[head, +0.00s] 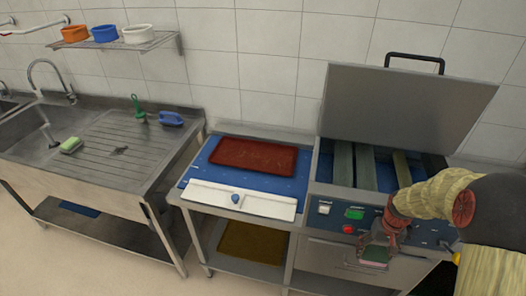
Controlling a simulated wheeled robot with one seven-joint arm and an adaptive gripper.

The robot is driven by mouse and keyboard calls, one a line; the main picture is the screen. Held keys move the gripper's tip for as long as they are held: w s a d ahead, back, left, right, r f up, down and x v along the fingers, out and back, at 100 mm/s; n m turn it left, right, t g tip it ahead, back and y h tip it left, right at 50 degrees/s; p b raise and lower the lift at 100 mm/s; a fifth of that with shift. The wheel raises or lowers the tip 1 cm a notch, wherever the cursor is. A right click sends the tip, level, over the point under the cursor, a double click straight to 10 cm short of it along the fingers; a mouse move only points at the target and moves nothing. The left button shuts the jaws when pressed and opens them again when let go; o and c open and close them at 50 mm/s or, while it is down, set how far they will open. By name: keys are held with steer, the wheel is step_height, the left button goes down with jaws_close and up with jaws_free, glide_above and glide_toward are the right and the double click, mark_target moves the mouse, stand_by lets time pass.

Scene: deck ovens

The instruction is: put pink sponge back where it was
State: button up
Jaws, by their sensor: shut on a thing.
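My gripper (377,244) is at the lower right, in front of the control panel of the machine with the raised lid. It is shut on a small flat thing with a dark green face and a pinkish edge, which looks like the pink sponge (374,263). The fingers hide part of it, and its exact shape is hard to make out. It is held in front of the machine's front face; I cannot tell how far from it.
The lidded machine (408,110) stands open on the right. A red tray (253,155) lies on a blue-topped counter (200,172). On the left, a steel sink (40,135) holds a green sponge (70,145); a blue brush (171,119) lies on its drainboard. Several tubs sit on a wall shelf (115,45).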

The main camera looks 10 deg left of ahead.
mark_target(375, 253)
steer(key=shift+d+r+p, duration=0.1)
steer(key=shift+r+p, duration=3.35)
steer(key=shift+r, duration=0.05)
